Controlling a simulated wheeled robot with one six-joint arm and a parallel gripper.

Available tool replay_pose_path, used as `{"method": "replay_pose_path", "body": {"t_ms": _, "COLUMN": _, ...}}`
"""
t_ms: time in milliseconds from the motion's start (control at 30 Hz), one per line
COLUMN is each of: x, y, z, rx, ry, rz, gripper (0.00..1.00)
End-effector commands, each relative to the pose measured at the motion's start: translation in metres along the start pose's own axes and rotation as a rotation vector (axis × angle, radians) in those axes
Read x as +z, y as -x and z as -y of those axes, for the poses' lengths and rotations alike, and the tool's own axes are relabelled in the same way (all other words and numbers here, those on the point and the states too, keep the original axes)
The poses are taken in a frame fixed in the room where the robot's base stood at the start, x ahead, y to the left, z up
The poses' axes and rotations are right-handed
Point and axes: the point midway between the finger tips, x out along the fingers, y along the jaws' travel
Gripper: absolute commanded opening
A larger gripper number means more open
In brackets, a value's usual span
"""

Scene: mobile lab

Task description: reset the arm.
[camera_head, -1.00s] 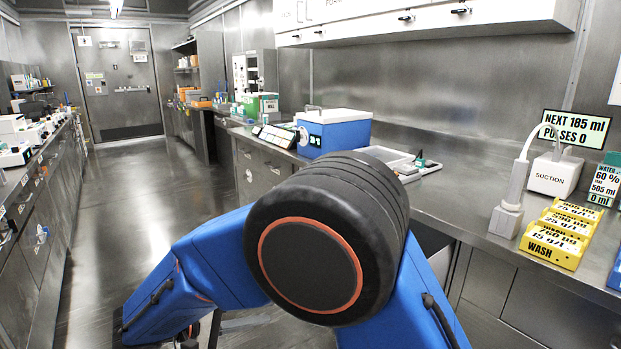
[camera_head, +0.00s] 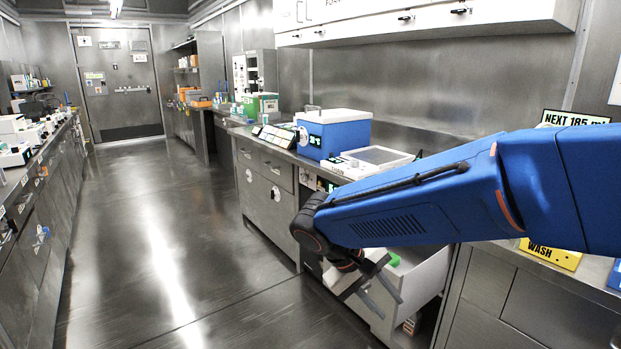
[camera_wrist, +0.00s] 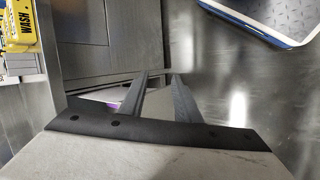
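My blue arm reaches in from the right edge of the head view across the counter and bends down at its black wrist. My gripper (camera_head: 372,287) hangs beside an open white drawer (camera_head: 425,285) under the counter. Its two dark fingers are apart with nothing between them. In the wrist view the gripper (camera_wrist: 158,80) also shows two separate fingers, with cabinet front and floor beyond. Whether the fingers touch the drawer I cannot tell.
A green thing (camera_head: 393,259) shows in the drawer. A blue box with a white lid (camera_head: 338,133) and a white tray (camera_head: 377,157) stand on the counter. The yellow WASH rack (camera_head: 551,254) is partly behind my arm. The aisle floor (camera_head: 165,240) on the left is clear.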

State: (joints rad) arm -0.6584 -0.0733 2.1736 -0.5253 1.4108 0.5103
Motion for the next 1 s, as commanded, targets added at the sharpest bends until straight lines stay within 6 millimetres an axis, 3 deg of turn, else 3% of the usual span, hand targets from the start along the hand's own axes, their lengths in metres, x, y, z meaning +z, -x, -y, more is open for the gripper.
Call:
{"method": "replay_pose_path", "body": {"t_ms": 100, "x": 0.024, "y": -0.012, "z": -0.020, "rx": -0.090, "ry": -0.039, "rz": -0.010, "gripper": 0.30}}
{"method": "replay_pose_path", "body": {"t_ms": 400, "x": 0.081, "y": -0.036, "z": -0.046, "rx": -0.289, "ry": -0.136, "rz": -0.077, "gripper": 0.30}}
{"method": "replay_pose_path", "body": {"t_ms": 700, "x": 0.131, "y": -0.051, "z": -0.056, "rx": -0.438, "ry": -0.258, "rz": -0.197, "gripper": 0.30}}
{"method": "replay_pose_path", "body": {"t_ms": 1000, "x": 0.168, "y": -0.060, "z": -0.056, "rx": -0.521, "ry": -0.386, "rz": -0.349, "gripper": 0.30}}
